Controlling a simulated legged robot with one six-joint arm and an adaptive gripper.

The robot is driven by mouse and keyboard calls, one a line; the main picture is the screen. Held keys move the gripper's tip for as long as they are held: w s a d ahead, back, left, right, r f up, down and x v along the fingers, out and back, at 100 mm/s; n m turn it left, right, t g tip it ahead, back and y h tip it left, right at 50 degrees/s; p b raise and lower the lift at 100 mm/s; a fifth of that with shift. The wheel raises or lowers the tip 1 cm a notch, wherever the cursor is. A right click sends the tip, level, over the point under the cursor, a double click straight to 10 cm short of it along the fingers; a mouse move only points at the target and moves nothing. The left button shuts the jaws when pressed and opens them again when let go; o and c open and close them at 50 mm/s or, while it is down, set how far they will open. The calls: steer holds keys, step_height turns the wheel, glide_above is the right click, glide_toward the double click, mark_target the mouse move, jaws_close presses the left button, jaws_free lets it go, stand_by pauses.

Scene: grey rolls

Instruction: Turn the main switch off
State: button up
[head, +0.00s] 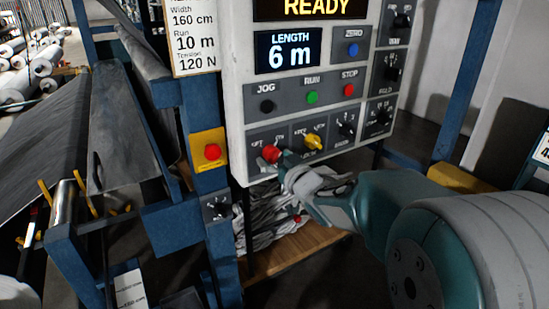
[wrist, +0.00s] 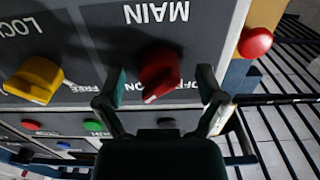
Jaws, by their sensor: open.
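The main switch is a red rotary knob under the lettering MAIN, which is upside down in the wrist view (wrist: 160,72). Its white-marked end points down and a little left there, toward the side away from the OFF label. In the head view the red knob (head: 271,153) is at the lower left of the control panel (head: 238,100). My gripper (head: 284,168) is at that knob. In the wrist view my gripper (wrist: 162,82) is open, with one finger on each side of the knob. Gaps show between fingers and knob; depth contact cannot be told.
A yellow LOCK knob (head: 313,142) sits right beside the red one. A red mushroom button on a yellow plate (head: 212,152) is on the blue post to the left. JOG, RUN and STOP buttons (head: 312,97) are above. Grey rolls (head: 42,68) lie far left.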

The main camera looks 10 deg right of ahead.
steer(key=c, duration=1.2)
steer(key=shift+o, duration=0.2)
steer(key=shift+n, duration=0.3)
steer(key=n, duration=0.9)
steer(key=shift+d+r, duration=0.1)
steer(key=n, duration=0.4)
steer(key=shift+n, duration=2.1)
